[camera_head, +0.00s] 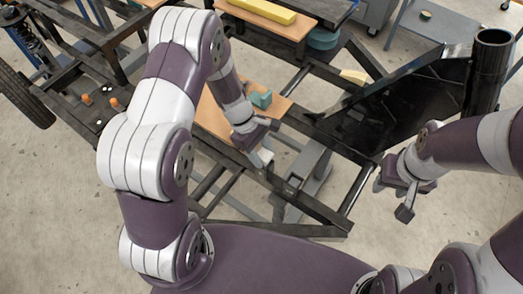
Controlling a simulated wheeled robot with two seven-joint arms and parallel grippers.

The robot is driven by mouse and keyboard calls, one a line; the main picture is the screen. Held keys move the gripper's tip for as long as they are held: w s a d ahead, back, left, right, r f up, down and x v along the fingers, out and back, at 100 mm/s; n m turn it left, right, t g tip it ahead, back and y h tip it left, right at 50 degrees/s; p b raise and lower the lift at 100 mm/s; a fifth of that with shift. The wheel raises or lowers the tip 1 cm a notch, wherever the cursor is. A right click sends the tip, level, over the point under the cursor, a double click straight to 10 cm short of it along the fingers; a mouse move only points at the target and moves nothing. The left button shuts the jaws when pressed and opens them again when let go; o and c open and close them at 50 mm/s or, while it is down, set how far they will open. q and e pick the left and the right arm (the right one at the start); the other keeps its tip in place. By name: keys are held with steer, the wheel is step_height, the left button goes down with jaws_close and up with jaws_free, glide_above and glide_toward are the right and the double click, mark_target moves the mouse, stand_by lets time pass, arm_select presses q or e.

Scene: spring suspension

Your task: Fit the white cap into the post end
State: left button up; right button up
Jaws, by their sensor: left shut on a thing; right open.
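My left gripper (262,155) is low over the dark frame's near rail, in front of the wooden board. It is shut on a small pale thing, which looks like the white cap (264,159); the fingers hide most of it. A black upright post (487,80) with an open round top end stands at the far right, well apart from the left gripper. My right gripper (394,193) is open and empty, below and left of the post, above the floor.
A teal block (261,99) sits on the wooden board (215,118). Several small orange and white pieces lie on the dark plate at left, such as an orange one (114,103). A yellow bar (262,11) lies at the back. A dark slanted panel (400,110) adjoins the post.

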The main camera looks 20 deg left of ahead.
arm_select(q)
steer(key=shift+f+b, duration=0.7)
steer(key=shift+f, duration=0.3)
steer(key=o, duration=1.2)
steer(key=b+v, duration=0.1)
steer(key=v, duration=1.1)
steer(key=shift+a+r, duration=0.15)
steer(key=shift+r, duration=0.25)
